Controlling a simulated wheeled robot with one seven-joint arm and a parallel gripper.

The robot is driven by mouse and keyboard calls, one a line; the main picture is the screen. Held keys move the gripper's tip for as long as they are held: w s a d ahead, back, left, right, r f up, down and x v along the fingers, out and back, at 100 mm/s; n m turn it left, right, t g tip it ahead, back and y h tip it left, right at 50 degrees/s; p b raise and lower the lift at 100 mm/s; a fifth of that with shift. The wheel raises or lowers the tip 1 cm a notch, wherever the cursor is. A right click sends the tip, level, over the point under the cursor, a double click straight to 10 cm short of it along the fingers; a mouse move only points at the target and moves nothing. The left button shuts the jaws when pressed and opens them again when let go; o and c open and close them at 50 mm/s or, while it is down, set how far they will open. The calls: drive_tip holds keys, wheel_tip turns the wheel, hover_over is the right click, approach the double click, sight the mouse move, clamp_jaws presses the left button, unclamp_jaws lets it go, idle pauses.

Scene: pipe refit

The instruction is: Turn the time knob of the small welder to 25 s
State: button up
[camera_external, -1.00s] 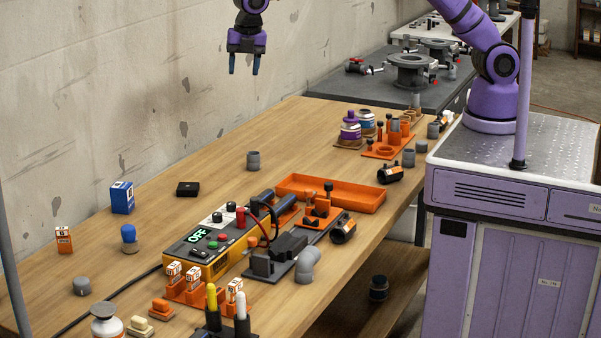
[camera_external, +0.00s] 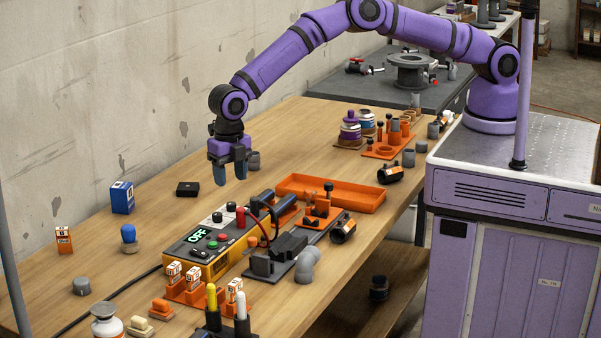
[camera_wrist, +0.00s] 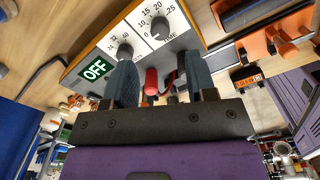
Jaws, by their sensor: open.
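The small welder (camera_external: 222,262) is a yellow box with a dark panel on the wooden bench; its green display reads OFF. The black time knob (camera_wrist: 160,27) sits in a white dial marked up to 25 at the top of the wrist view; it also shows in the external view (camera_external: 231,206). Its exact setting is too small to tell. A second black knob (camera_wrist: 124,52) with its own scale is beside it. My gripper (camera_external: 231,181) points down above the welder's knob end, open and empty, apart from the knob. Its fingers show in the wrist view (camera_wrist: 161,82).
A red plug or terminal (camera_external: 240,216) with cables stands close to the time knob. An orange tray (camera_external: 335,193) and dark clamp fixture (camera_external: 280,262) lie to the right.

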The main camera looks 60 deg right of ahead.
sight(231, 203)
wheel_tip(231, 203, down, 7)
drive_tip(key=shift+f, duration=0.1)
idle(0.4)
drive_tip(key=c, duration=0.9)
